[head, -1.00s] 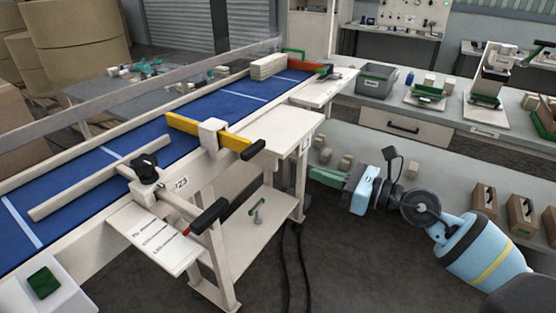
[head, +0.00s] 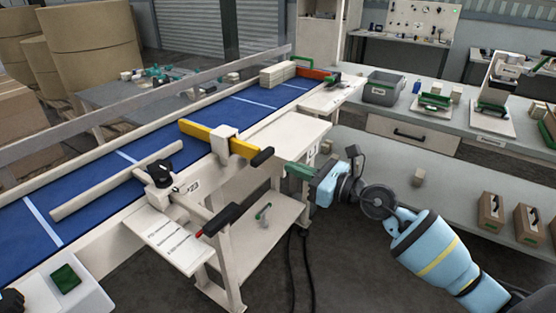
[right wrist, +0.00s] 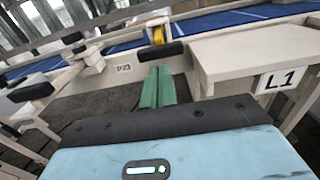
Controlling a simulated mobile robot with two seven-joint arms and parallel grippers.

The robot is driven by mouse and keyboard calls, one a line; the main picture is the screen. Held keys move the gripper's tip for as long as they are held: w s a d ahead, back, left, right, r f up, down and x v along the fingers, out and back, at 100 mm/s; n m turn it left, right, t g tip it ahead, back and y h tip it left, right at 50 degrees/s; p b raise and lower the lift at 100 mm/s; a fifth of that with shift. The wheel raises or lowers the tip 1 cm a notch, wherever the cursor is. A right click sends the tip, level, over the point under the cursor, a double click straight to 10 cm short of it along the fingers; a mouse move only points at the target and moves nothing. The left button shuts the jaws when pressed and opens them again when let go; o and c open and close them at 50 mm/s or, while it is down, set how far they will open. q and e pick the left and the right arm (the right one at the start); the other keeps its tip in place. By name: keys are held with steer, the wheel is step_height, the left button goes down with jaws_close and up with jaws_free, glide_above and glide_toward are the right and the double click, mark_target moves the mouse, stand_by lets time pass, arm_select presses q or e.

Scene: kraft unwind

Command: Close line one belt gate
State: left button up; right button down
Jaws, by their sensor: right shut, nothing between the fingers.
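The line one belt gate is a yellow bar (head: 198,131) reaching over the blue belt, held in a pale block, with a black handle (head: 262,157) at its near end. In the right wrist view the handle (right wrist: 160,52) lies just beyond my fingertips, with a bit of yellow (right wrist: 158,35) behind it. My right gripper (head: 290,168) has green fingers, shut and empty. It is to the right of the handle and appears apart from it. In the wrist view the fingers (right wrist: 158,72) point at the handle. My left gripper is not in view.
A second black handle (head: 220,220) stands nearer. A white side table (right wrist: 250,55) with an L1 sign (right wrist: 281,79) is right of my fingers. A bench (head: 460,205) is at right.

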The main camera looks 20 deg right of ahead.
mark_target(251, 152)
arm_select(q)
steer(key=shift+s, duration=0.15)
arm_select(e)
steer(key=x, duration=0.5)
steer(key=shift+w+a, duration=0.2)
steer(key=shift+w, duration=0.05)
steer(key=shift+w+a, duration=0.1)
steer(key=shift+w, duration=0.05)
steer(key=x, duration=0.7)
steer(key=shift+a+f+b, duration=0.1)
steer(key=shift+f+b, duration=0.05)
steer(key=shift+b, duration=0.25)
steer(key=shift+w, duration=0.1)
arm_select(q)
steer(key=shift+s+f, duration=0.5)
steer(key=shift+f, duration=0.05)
arm_select(e)
steer(key=shift+r, duration=0.3)
steer(key=shift+r, duration=0.1)
